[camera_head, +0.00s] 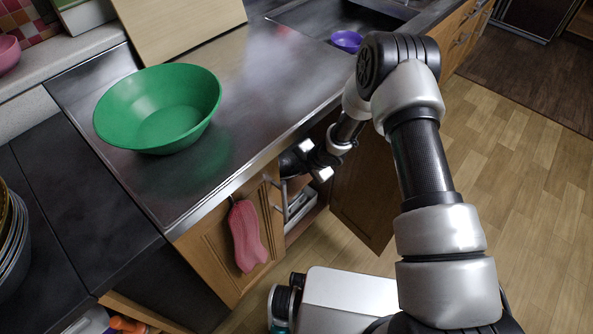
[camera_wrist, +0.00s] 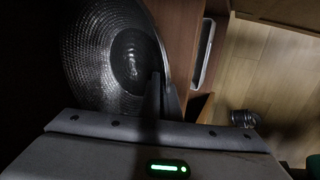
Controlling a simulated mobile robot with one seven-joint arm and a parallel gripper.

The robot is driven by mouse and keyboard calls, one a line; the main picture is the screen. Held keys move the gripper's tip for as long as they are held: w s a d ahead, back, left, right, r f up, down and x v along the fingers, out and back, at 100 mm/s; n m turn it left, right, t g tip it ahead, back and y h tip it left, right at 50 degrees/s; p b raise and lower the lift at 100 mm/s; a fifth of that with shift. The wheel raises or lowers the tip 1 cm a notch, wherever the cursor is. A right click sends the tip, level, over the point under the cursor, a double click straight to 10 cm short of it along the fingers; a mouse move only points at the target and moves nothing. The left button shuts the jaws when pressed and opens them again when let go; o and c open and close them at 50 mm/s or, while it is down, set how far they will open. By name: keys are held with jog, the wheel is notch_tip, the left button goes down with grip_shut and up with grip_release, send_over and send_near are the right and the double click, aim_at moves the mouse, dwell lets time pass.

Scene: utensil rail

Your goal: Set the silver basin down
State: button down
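The silver basin (camera_wrist: 97,62) shows in the wrist view, left of centre, with a ridged, shiny inside turned toward the camera. My gripper (camera_wrist: 162,84) has its two fingers close together at the basin's right rim, one on each side of the wall, and looks shut on it. In the head view my wrist reaches in under the counter edge at the open cabinet (camera_head: 300,205). The fingers and the basin are hidden there. The dark wrist view does not show whether the basin touches anything below it.
An open cabinet door (camera_head: 365,195) stands out beside my arm. A pink mitt (camera_head: 246,235) hangs on the cabinet front. A green bowl (camera_head: 160,108) stands on the counter (camera_head: 255,75), with bare counter to its right.

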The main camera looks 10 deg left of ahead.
jog(key=shift+w+a+f+b, duration=0.3)
jog(key=shift+w+a+f, duration=0.15)
jog(key=shift+f, duration=0.1)
jog(key=shift+f, duration=0.15)
jog(key=c, duration=2)
grip_release()
jog(key=shift+s, duration=0.1)
jog(key=shift+r, duration=0.25)
jog(key=p+v, duration=0.2)
jog(key=v, duration=0.9)
jog(key=shift+s+d+r+p, duration=0.1)
jog(key=shift+d+r+p, duration=0.15)
jog(key=shift+r+p, duration=0.15)
